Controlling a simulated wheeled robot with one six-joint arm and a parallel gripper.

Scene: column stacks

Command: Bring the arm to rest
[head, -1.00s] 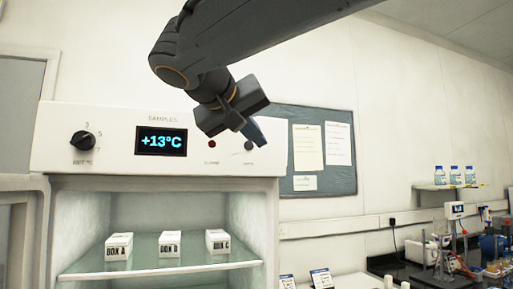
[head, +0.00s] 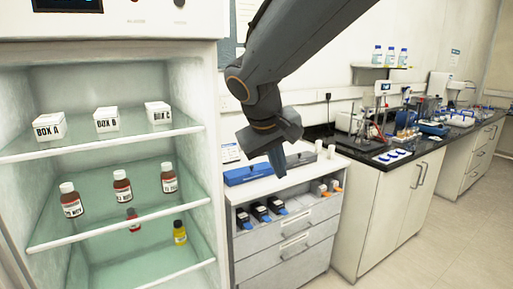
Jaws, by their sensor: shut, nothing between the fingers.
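My gripper (head: 279,170) hangs from my dark grey arm near the middle of the head view. It points down, its fingers are shut and nothing is between them. It shows in front of the white drawer cabinet, to the right of the open sample fridge (head: 205,145). I cannot tell how far the fingertips are from the cabinet top.
White boxes (head: 107,119) stand on the fridge's upper shelf, brown bottles (head: 122,186) on the middle one, and a yellow bottle (head: 180,233) lower down. The drawer cabinet (head: 285,245) carries blue trays. A dark-topped bench (head: 405,158) and open floor (head: 450,245) lie right.

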